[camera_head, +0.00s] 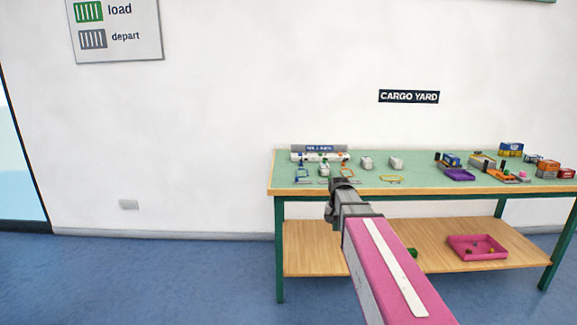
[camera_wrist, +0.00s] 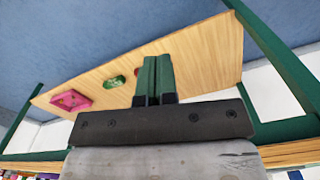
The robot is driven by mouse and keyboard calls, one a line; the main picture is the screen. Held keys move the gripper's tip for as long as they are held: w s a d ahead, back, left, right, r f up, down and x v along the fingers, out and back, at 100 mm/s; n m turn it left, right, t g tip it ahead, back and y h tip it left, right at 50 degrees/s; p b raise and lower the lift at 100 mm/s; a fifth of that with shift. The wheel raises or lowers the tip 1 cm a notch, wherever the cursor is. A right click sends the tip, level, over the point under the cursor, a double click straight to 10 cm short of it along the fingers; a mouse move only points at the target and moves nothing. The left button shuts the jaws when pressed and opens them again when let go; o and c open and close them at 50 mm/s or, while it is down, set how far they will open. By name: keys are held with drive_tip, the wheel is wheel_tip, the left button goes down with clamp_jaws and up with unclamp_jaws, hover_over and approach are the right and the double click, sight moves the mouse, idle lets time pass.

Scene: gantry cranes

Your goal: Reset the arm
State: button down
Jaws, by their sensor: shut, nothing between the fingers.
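My gripper (camera_head: 339,184) is at the end of my pink arm, in front of the table's front edge in the head view. In the wrist view its two dark green fingers (camera_wrist: 154,80) are pressed together with nothing between them. The green-topped table (camera_head: 290,187) stands against the white wall, with several small toys on it. The wrist view looks at the wooden lower shelf (camera_wrist: 205,60) from close by. I cannot tell from the head view how far the gripper is from the table edge.
A pink tray (camera_head: 478,256) with small pieces and a green object (camera_head: 412,252) are on the lower shelf. A purple tray (camera_head: 459,174) and toy vehicles crowd the tabletop's right side. The blue floor (camera_head: 140,280) left of the table is clear.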

drive_tip(key=s+f+n, duration=0.1)
drive_tip(key=s+f, duration=0.5)
drive_tip(key=s, duration=0.3)
drive_tip(key=s+f+n, duration=0.2)
drive_tip(key=s+f, duration=0.4)
drive_tip(key=s, duration=0.3)
drive_tip(key=shift+s+f, duration=0.15)
drive_tip(key=shift+s, duration=0.2)
drive_tip(key=shift+w, duration=0.1)
